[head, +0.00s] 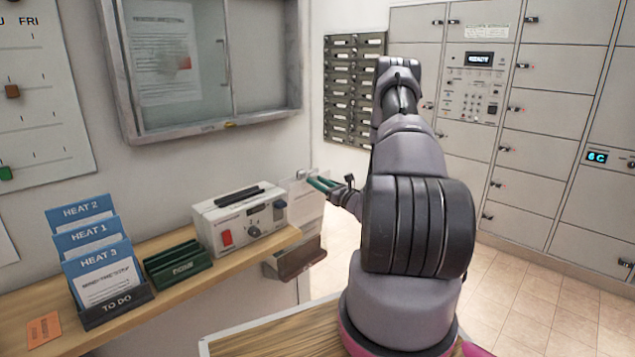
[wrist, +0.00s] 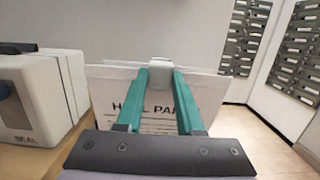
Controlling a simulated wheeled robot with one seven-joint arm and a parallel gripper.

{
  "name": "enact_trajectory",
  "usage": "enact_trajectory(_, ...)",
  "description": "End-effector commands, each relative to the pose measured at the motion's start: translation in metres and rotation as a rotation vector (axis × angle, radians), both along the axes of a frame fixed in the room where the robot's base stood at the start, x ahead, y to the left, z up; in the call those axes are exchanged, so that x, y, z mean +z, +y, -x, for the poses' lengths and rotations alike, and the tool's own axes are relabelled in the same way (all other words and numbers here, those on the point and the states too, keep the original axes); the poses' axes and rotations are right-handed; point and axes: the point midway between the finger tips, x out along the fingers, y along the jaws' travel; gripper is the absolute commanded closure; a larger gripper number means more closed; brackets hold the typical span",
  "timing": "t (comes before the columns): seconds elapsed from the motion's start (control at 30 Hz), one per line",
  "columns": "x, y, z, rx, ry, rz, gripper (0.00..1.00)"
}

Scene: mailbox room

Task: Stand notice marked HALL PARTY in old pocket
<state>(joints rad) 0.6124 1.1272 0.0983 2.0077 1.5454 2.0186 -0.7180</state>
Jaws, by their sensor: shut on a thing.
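The white notice (wrist: 130,98) shows part of the words HALL PARTY in the wrist view, partly covered by the fingers. My gripper (wrist: 159,75) has its teal fingers shut on a small pale tab at the notice's top edge. In the head view, my gripper (head: 318,182) is just past the shelf's right end, with the pale notice (head: 297,193) hanging upright from it. A brown pocket-like holder (head: 300,260) is on the wall below it. I cannot tell whether this is the old pocket, or whether the notice touches it.
A white sealing machine (head: 240,222) stands on the wooden shelf (head: 190,270), close left of the notice. A green DONE rack (head: 178,266) looks empty. A TO DO rack (head: 117,307) holds blue HEAT cards. Grey lockers (head: 545,110) stand at right, with clear floor before them.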

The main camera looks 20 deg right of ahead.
Motion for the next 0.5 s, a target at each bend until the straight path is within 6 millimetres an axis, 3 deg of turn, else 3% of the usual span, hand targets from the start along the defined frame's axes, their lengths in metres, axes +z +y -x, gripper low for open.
enact_trajectory(0.23,0.0003,-0.0001,-0.0001,0.000,0.000,0.000,1.00)
enact_trajectory(0.27,0.0003,-0.0001,-0.0001,0.000,0.000,0.000,0.52)
enact_trajectory(0.3,0.0003,-0.0001,-0.0001,0.000,0.000,0.000,0.37)
enact_trajectory(0.33,0.0003,-0.0001,-0.0001,0.000,0.000,0.000,0.28)
enact_trajectory(0.5,0.0003,-0.0001,-0.0001,0.000,0.000,0.000,0.28)
